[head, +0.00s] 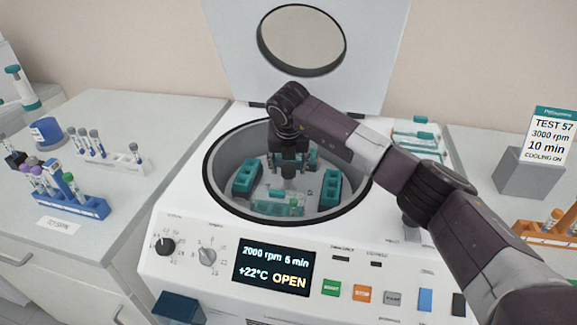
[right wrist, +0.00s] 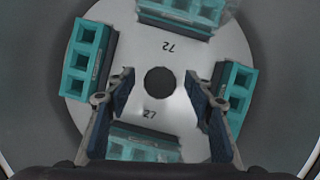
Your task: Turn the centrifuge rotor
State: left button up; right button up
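The centrifuge (head: 165,215) stands open, its lid (head: 365,40) raised at the back. Inside the bowl is the pale round rotor (head: 309,188) with teal tube buckets around it. The right wrist view shows the rotor (right wrist: 190,58) from above, with a dark round centre hole (right wrist: 160,81) and the numbers 72 and 27. My right gripper (head: 288,172) points down into the bowl over the rotor's middle. In the right wrist view its fingers (right wrist: 160,88) are apart, one on each side of the centre hole, with nothing between them. I cannot tell whether they touch the rotor. My left gripper is not in view.
The bowl's dark rim (head: 212,182) surrounds my right gripper. The display (head: 273,266) reads 2000 rpm 6 min, +22°C, OPEN. A blue tube rack (head: 85,207) and a white rack (head: 125,164) stand on the left bench. A sign (head: 548,136) reads TEST 57, 3000 rpm, 10 min.

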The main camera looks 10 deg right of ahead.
jog(key=v, duration=1.2)
